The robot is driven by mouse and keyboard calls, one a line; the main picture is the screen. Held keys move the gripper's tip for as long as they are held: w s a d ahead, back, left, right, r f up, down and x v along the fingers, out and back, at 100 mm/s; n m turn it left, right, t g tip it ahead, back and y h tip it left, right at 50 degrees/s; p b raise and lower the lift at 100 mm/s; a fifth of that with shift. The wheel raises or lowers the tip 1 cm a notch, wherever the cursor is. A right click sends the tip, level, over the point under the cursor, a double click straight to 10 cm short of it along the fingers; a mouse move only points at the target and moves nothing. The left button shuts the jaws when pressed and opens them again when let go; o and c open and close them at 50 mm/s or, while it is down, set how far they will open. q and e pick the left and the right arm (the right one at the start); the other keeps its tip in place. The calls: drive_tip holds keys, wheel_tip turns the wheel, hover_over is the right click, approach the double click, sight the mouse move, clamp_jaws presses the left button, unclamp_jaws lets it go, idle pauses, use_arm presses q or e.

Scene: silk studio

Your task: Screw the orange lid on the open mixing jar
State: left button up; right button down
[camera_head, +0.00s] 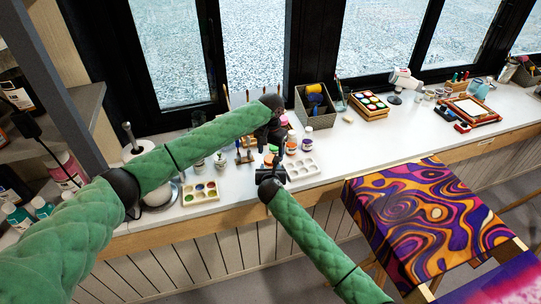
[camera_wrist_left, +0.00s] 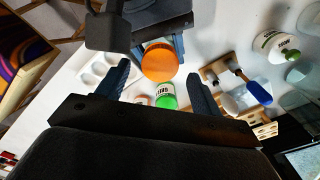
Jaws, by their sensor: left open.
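The orange lid (camera_wrist_left: 158,62) shows as a round disc between and beyond my left fingers in the left wrist view. In the head view an orange patch (camera_head: 269,159) shows just below my left gripper (camera_head: 271,138). My left gripper is open, and its two blue fingers also show in the wrist view (camera_wrist_left: 160,88); they stand either side of the lid's line, apart from it. My right gripper (camera_head: 273,176) is close in front, right beside the lid; its finger opening is hidden. The mixing jar's body is hidden, so I cannot tell whether the lid rests on it.
A small green jar (camera_wrist_left: 167,97) stands close to the lid. A white palette (camera_head: 302,169), orange-labelled jars (camera_head: 291,145) and a paint tray (camera_head: 199,193) stand nearby on the white counter. A grey bin (camera_head: 316,107) is behind. Patterned fabric (camera_head: 425,215) lies at right.

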use_arm(q)
wheel_tip(320, 180, up, 2)
